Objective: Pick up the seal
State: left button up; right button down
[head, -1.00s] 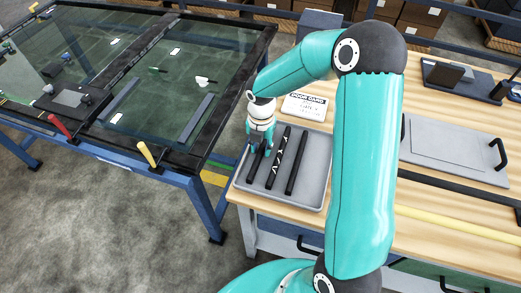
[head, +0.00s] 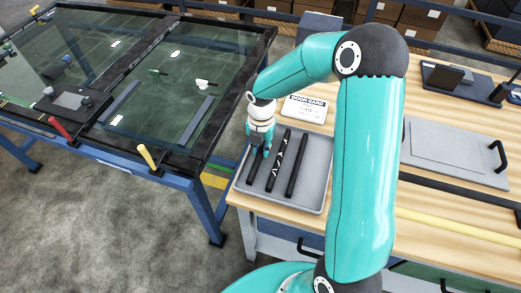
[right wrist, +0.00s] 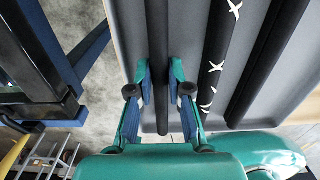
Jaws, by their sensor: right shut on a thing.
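Three long black strips, which look like seals, lie side by side in a grey tray (head: 314,196) on the wooden bench. The left strip (head: 254,171) is plain, the middle strip (head: 275,170) has white marks, and the right strip (head: 294,169) is plain. I cannot tell whether the strip is clear of the tray floor. My left gripper is not in view.
A door card (head: 305,108) lies behind the tray. A grey panel with black handles (head: 455,150) lies to the right, beyond my arm. A blue-framed table with dark glass (head: 140,75) stands to the left, across a narrow gap.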

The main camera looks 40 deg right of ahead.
aim_at(261, 149)
notch_tip(261, 149, up, 19)
jog(key=shift+r, duration=0.2)
jog(key=shift+a+f, duration=0.1)
dwell(0.8)
